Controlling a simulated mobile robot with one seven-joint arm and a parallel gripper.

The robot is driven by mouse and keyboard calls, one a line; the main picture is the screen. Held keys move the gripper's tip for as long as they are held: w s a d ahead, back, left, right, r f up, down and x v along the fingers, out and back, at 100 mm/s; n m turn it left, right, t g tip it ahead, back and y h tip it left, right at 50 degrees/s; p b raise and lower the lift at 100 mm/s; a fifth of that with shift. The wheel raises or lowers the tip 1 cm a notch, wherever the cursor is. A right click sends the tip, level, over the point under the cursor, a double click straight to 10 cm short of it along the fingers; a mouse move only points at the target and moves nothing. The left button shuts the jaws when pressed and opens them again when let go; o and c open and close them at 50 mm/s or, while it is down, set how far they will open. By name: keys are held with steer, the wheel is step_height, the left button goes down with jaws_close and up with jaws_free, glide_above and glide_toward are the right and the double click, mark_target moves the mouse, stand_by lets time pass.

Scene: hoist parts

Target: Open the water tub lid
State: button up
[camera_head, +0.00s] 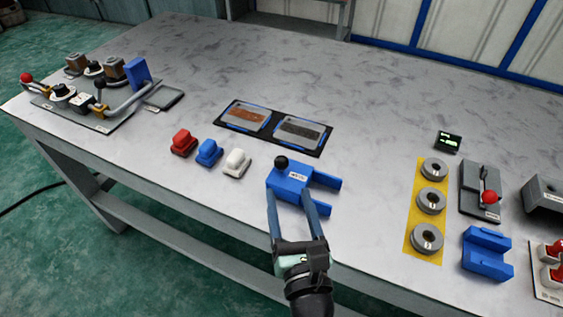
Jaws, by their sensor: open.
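Two flat rectangular tubs sit side by side in a black-framed mat (318,151) at the middle of the table. The left tub (246,115) shows a brown-orange panel, the right tub (299,132) a dark grey one. Both have pale grey tops that look closed and bits of blue at the edges. I cannot tell which one is the water tub. My gripper (290,196) is open, at the near table edge, below the right tub in the picture. Its fingers overlap a blue block with a black knob (291,178); whether they touch it is unclear.
Red (183,142), blue (209,152) and white (237,162) small blocks stand left of my gripper. A yellow strip (412,220) with grey rings, a red-knobbed unit (482,190) and a blue bracket (487,253) are at right. A lever assembly (90,100) is far left. The table's back is clear.

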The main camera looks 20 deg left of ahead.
mark_target(283, 168)
steer(key=x, duration=0.9)
steer(key=shift+w, duration=0.15)
jaws_close()
stand_by(1.1)
